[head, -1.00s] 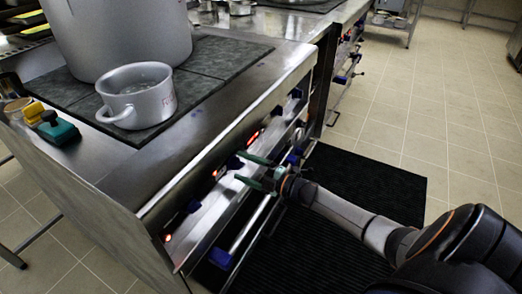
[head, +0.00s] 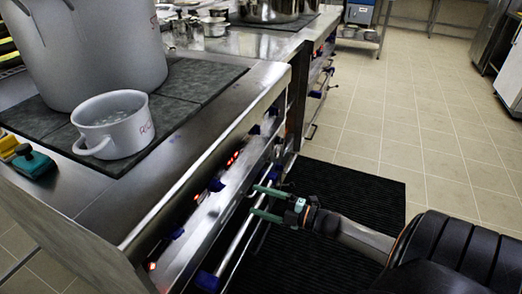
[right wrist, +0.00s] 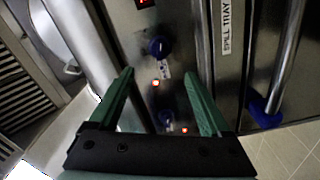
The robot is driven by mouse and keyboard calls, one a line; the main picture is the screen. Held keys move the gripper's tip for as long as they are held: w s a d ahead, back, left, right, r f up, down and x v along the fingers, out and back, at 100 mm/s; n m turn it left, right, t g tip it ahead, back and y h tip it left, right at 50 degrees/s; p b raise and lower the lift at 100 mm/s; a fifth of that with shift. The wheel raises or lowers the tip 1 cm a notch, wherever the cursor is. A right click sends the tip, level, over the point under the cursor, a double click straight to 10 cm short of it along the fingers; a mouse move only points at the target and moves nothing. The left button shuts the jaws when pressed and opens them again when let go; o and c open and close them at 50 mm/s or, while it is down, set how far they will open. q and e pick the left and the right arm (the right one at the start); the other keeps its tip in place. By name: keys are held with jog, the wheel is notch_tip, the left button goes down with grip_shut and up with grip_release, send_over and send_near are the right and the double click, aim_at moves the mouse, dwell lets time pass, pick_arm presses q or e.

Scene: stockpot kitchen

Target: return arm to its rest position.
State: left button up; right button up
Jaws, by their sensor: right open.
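My right gripper (head: 262,202) is in front of the stove's front panel in the head view, its two green fingers apart with nothing between them. In the right wrist view the open fingers (right wrist: 160,95) point at the panel, with a blue knob (right wrist: 158,47) and lit red lamps beyond them. Whether a fingertip touches the panel I cannot tell. My right arm (head: 365,238) reaches in from the lower right. My left gripper is not in view.
The stove (head: 205,115) carries a large grey stockpot (head: 95,50) and a white mug-like pot (head: 112,125). Blue knobs and a rail (head: 235,245) line its front. A black ribbed mat (head: 350,190) lies on the tiled floor. Open floor (head: 440,130) stretches to the right.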

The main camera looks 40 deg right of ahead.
dwell(0.3)
jog(key=s+a+f+m+g+h, duration=0.1)
jog(key=s+a+f+m+g, duration=0.15)
jog(key=s+a+m, duration=0.4)
jog(key=s+a+f+m+g+h, duration=0.2)
jog(key=s+a+f+m, duration=0.15)
jog(key=a, duration=0.65)
jog(key=s+a+f+m+g+h, duration=0.1)
jog(key=s+a+f+m+g, duration=0.2)
jog(key=a+m, duration=0.4)
pick_arm(q)
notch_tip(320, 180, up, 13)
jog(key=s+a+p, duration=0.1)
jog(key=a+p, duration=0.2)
jog(key=p, duration=1.4)
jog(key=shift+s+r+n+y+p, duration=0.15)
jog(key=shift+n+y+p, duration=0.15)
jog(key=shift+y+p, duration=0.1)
pick_arm(e)
notch_tip(320, 180, up, 14)
jog(key=s+d, duration=0.1)
jog(key=s, duration=0.2)
jog(key=shift+h, duration=0.3)
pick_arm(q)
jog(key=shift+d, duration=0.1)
pick_arm(e)
jog(key=shift+d+f, duration=0.1)
